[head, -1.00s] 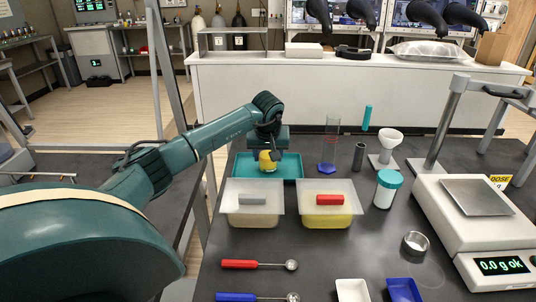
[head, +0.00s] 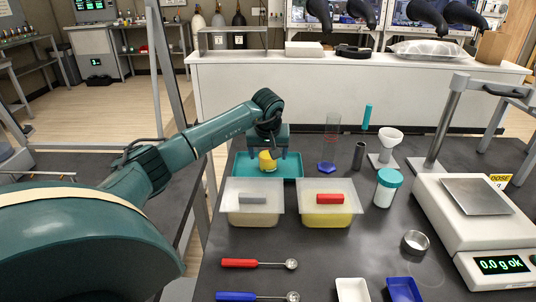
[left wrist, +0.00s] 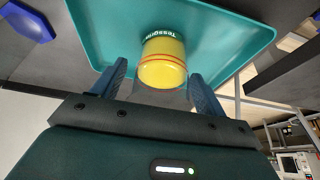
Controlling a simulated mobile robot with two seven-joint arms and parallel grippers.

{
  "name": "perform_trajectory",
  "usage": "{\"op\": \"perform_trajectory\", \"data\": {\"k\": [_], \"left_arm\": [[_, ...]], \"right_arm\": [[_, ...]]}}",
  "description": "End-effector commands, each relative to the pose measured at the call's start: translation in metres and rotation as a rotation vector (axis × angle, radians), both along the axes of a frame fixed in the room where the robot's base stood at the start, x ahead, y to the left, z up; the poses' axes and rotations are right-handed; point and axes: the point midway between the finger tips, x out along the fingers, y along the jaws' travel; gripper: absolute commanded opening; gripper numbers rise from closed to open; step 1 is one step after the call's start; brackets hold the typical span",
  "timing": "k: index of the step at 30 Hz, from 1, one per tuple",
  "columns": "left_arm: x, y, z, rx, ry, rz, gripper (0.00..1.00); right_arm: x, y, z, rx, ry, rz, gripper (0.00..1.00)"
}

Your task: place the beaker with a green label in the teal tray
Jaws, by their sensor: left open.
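A beaker with yellow contents (head: 268,161) stands in the teal tray (head: 293,167) at the back left of the table. In the left wrist view the beaker (left wrist: 163,62) shows an orange line and a dark green label band with white letters, partly cut by the viewing angle. The teal tray (left wrist: 235,42) lies beneath it. My left gripper (head: 268,155) is open over the tray. Its fingers (left wrist: 157,76) are on either side of the beaker, with visible gaps. My right gripper is not in view.
A balance (head: 480,230) fills the right side.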

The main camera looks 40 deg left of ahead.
Motion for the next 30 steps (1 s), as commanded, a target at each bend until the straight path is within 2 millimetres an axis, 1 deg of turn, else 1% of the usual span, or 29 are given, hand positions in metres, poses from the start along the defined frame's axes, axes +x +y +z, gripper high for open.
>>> {"op": "perform_trajectory", "data": {"k": [9, 15, 21, 30], "left_arm": [[-0.019, -0.015, 0.062, 0.002, -0.005, -0.001, 0.73], [-0.029, -0.024, 0.092, 0.000, -0.002, 0.001, 0.73], [-0.033, -0.027, 0.104, 0.001, 0.000, 0.000, 0.73], [-0.033, -0.028, 0.104, 0.000, 0.000, 0.001, 0.73]], "right_arm": [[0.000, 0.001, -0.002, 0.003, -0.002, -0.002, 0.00], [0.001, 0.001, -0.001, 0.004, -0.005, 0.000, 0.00], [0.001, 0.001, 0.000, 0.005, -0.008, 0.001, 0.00], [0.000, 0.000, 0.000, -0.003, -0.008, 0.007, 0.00]]}}
